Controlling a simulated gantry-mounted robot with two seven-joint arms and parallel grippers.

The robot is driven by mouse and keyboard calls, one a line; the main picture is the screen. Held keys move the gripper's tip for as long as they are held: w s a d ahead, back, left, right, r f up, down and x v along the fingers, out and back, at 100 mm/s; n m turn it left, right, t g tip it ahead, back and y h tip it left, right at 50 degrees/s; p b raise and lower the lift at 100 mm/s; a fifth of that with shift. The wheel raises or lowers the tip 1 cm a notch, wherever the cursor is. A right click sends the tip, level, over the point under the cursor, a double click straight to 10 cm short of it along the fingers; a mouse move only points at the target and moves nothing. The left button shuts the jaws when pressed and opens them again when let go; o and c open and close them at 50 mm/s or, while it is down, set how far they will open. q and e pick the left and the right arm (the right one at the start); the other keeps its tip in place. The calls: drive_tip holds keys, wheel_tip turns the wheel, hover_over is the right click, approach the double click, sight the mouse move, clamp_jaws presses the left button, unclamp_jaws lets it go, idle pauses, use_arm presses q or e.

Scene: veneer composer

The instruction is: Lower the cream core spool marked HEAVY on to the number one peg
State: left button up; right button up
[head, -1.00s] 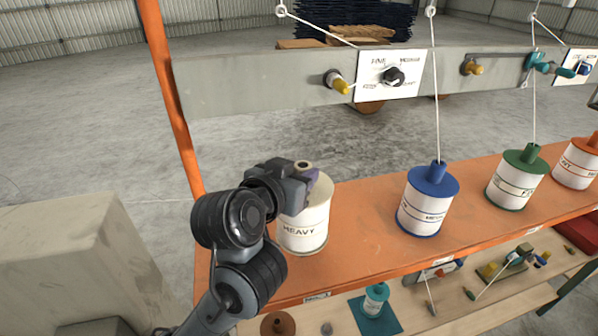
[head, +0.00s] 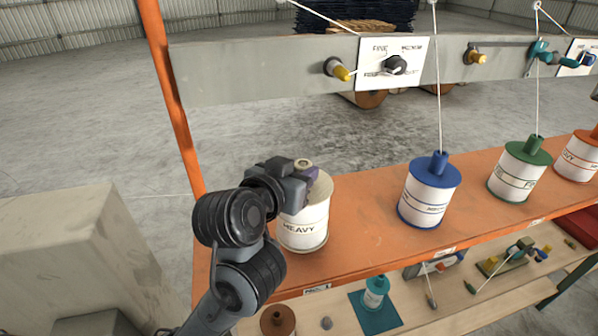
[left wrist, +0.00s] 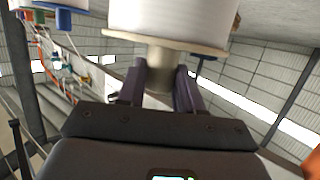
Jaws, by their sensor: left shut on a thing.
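The cream core spool marked HEAVY (head: 303,226) is at the left end of the orange shelf in the head view, looking upright. My left gripper (head: 308,177) is shut on the narrow neck at its top. In the left wrist view the spool (left wrist: 170,18) fills the top of the picture, and the gripper's fingers (left wrist: 160,85) stand on both sides of its neck. The number one peg cannot be seen; the spool and my arm cover that end of the shelf. Whether the spool's base touches the shelf is hard to tell. My right gripper is not in view.
The orange shelf (head: 370,235) also holds a blue spool (head: 428,192), a green spool (head: 519,170) and an orange-topped spool (head: 580,157), each apart. A grey beam (head: 250,75) with knobs runs behind. A lower wooden shelf holds a teal spool (head: 374,292) and small parts.

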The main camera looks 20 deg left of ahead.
use_arm(q)
drive_tip(key=shift+f, duration=0.3)
drive_tip(key=shift+f+b, duration=1.1)
drive_tip(key=shift+f, duration=0.25)
drive_tip(key=o, duration=1.2)
drive_tip(key=shift+r, duration=0.1)
drive_tip(key=shift+s+a+r+p, duration=0.1)
drive_tip(key=shift+s+r+p, duration=0.3)
drive_tip(key=shift+p, duration=0.45)
drive_tip(key=p+v, duration=0.3)
drive_tip(key=v, duration=0.6)
drive_tip(key=shift+s, duration=0.4)
drive_tip(key=shift+s+f, duration=0.1)
